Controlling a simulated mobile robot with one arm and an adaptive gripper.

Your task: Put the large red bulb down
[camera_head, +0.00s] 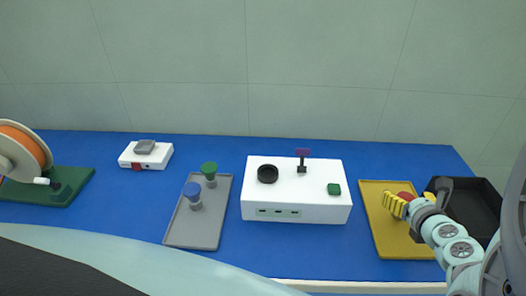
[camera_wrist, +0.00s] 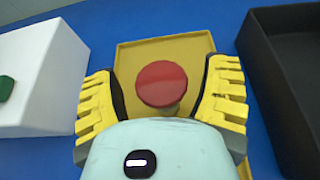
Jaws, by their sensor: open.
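The large red bulb (camera_wrist: 162,84) stands upright on the yellow tray (camera_wrist: 140,50), its round red top facing up and a pale base just showing below. In the head view the bulb (camera_head: 405,195) is partly hidden behind my gripper. My gripper (camera_wrist: 163,95) is open, with one yellow finger on each side of the bulb and a visible gap on both sides. In the head view my gripper (camera_head: 412,203) is low over the yellow tray (camera_head: 388,244).
A black bin (camera_head: 466,203) stands close to the right of the yellow tray. The white instrument box (camera_head: 297,195) stands to its left.

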